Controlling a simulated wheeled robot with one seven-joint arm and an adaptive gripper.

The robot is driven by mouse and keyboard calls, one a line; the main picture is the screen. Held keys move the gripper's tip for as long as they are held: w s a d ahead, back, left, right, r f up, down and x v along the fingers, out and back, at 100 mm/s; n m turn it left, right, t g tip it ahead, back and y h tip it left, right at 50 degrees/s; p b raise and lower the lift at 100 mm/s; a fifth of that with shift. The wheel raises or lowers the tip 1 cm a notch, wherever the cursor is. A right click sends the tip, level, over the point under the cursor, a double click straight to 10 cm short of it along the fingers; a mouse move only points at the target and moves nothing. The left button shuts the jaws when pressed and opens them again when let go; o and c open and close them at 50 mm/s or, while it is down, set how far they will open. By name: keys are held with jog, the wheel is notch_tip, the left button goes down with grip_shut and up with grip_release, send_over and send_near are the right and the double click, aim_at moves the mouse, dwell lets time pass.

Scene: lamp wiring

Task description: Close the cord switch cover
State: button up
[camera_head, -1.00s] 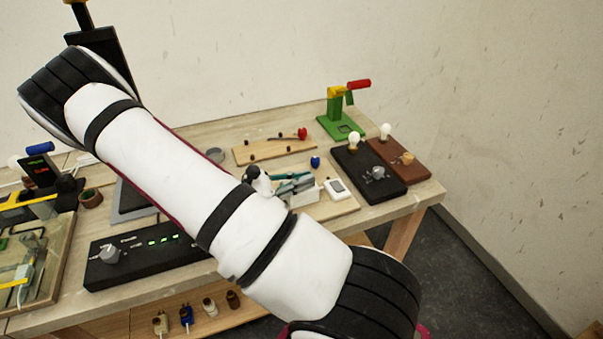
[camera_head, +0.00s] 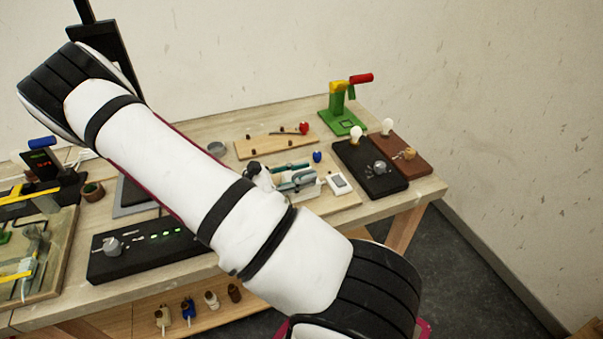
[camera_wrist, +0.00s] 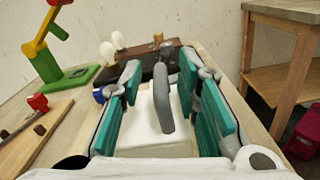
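My gripper (camera_wrist: 160,80) is open, with its teal finger pads spread apart. In the wrist view, a grey upright piece (camera_wrist: 163,97) stands between the fingers, apart from both pads, above a white body (camera_wrist: 135,125). It may be the raised cover of the cord switch, but I cannot tell for sure.
A black box with a dial (camera_head: 370,170) and a brown block (camera_head: 405,160) lie behind, near bulbs. A green press with a red handle (camera_head: 343,115) stands at the back. A wooden strip with a red knob (camera_head: 275,143) lies left. The table's right edge is close.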

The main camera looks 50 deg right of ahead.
jog(key=v, duration=1.2)
jog(key=shift+a, duration=0.1)
jog(key=s+a+r+m+t+y, duration=0.3)
jog(key=s+a+r+t+y, duration=0.1)
jog(key=r, duration=0.4)
jog(key=s+a+r+m+t+y, duration=0.3)
jog(key=s+a+r+t+y, duration=0.1)
jog(key=a+r+t+y, duration=0.1)
jog(key=s+a+r+m+t+y, duration=0.3)
jog(key=s+a+r+t+y, duration=0.2)
jog(key=r, duration=0.5)
jog(key=shift+a+r+t+y, duration=0.3)
jog(key=shift+a+y, duration=0.3)
jog(key=shift+a, duration=0.65)
jog(key=shift+s, duration=0.1)
